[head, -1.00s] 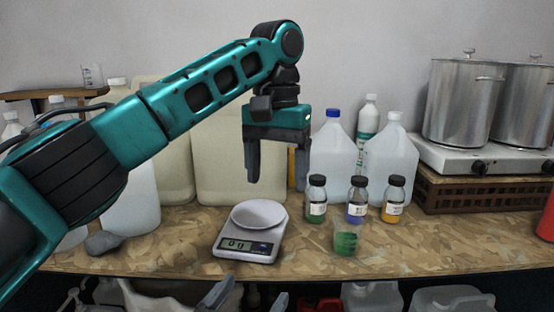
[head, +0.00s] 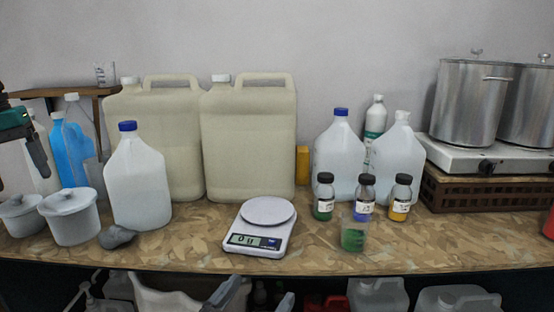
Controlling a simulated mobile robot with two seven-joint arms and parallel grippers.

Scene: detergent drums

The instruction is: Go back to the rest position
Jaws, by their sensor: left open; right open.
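My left gripper (head: 21,174) is at the far left edge, partly cut off by the frame. It is open and empty, near the white lidded pots. My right gripper (head: 254,297) shows only as two dark fingertips at the bottom edge, below the table's front edge. They are apart with nothing held between them. The rest of both arms is out of view.
A white scale (head: 262,228) stands mid-table. A small beaker with green liquid (head: 353,236) stands before several dark-capped bottles (head: 364,200). White lidded pots (head: 72,222), a blue-capped jug (head: 137,185) and a grey lump (head: 117,237) are at left. Large canisters (head: 250,140) stand behind.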

